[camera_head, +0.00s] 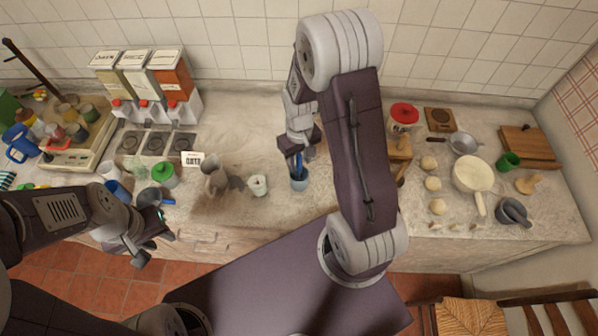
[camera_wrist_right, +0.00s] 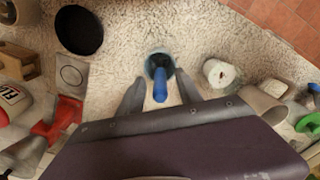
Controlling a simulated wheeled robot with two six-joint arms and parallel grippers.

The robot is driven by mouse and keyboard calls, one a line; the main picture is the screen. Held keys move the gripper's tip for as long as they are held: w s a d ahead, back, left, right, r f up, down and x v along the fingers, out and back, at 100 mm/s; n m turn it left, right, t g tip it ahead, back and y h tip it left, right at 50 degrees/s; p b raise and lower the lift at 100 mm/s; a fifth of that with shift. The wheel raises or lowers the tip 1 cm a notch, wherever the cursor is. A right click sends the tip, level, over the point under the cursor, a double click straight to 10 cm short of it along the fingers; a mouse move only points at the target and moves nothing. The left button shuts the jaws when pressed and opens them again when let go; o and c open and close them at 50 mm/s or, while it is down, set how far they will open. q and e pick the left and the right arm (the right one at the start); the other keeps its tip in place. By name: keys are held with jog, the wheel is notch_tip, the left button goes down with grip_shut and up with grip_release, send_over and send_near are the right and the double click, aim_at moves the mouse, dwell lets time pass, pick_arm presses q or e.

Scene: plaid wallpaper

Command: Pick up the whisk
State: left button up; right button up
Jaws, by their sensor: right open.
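The whisk shows as a blue handle (camera_head: 297,164) standing up from a small blue cup (camera_head: 299,184) on the counter. Its wire end is hidden inside the cup. In the right wrist view the handle (camera_wrist_right: 160,86) points toward the camera, with the cup's rim (camera_wrist_right: 151,61) around its far end. My right gripper (camera_wrist_right: 159,94) is open, one finger on either side of the handle, with gaps visible at both sides. In the head view the right gripper (camera_head: 298,152) is just over the cup. My left gripper (camera_head: 148,238) hangs empty at the counter's front left and looks open.
A white cup (camera_head: 257,185) and a jug (camera_head: 214,176) stand left of the blue cup. A wooden block (camera_head: 399,150) and a red-lidded jar (camera_head: 404,113) stand to the right. Dough balls (camera_head: 433,183) and a cream pan (camera_head: 473,174) lie farther right.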

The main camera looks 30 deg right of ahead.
jog(key=shift+w+f, duration=0.1)
jog(key=shift+f, duration=0.3)
grip_shut()
jog(key=shift+r, duration=0.15)
